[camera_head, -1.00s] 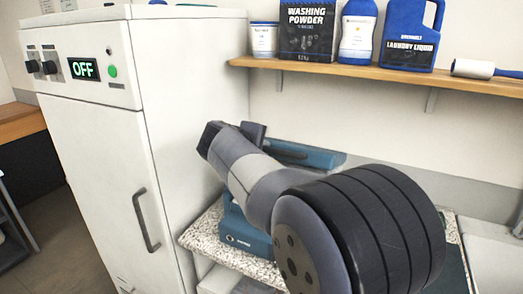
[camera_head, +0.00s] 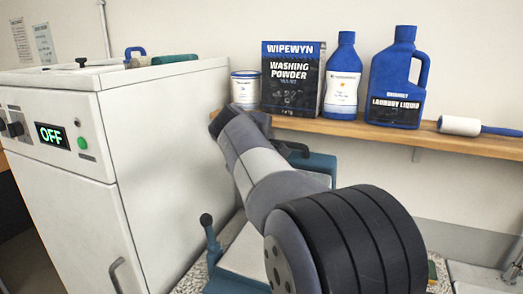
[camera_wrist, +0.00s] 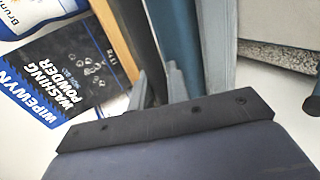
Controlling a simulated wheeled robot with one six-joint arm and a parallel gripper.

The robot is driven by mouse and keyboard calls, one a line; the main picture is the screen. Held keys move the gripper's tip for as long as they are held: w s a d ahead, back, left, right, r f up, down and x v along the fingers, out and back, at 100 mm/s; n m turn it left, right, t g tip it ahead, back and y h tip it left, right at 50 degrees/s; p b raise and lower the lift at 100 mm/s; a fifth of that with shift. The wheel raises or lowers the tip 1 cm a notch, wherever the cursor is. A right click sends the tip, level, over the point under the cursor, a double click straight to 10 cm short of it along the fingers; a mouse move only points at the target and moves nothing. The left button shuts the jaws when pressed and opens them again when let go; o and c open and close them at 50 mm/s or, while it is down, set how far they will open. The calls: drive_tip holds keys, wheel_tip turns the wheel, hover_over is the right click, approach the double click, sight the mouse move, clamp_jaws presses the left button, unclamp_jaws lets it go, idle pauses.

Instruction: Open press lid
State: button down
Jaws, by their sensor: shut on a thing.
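The press is teal, partly hidden behind my arm in the head view. Its teal lid (camera_head: 318,168) stands raised above the teal base (camera_head: 212,252), with a pale pressing surface (camera_head: 245,256) showing between them. A dark handle bar (camera_head: 292,148) runs along the lid's edge. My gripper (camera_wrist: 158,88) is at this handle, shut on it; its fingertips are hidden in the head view. In the wrist view the teal lid (camera_wrist: 180,40) runs beside the dark bar (camera_wrist: 138,35).
A white cabinet (camera_head: 165,125) reading OFF stands close at left. A wooden shelf (camera_head: 380,137) behind holds washing powder (camera_head: 291,80), a blue-capped bottle (camera_head: 342,80), laundry liquid (camera_head: 395,85), a tub (camera_head: 245,90) and a lint roller (camera_head: 465,126). The shelf is near my gripper.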

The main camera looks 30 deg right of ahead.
drive_tip(key=shift+w+d+r, duration=0.25)
drive_tip(key=shift+d+r, duration=0.1)
drive_tip(key=shift+d, duration=0.05)
drive_tip(key=c, duration=1.4)
unclamp_jaws()
drive_tip(key=shift+c, duration=0.2)
drive_tip(key=b+v, duration=0.2)
drive_tip(key=v, duration=0.8)
drive_tip(key=shift+s+a+b, duration=0.25)
drive_tip(key=shift+a+b, duration=0.05)
drive_tip(key=shift+r, duration=0.1)
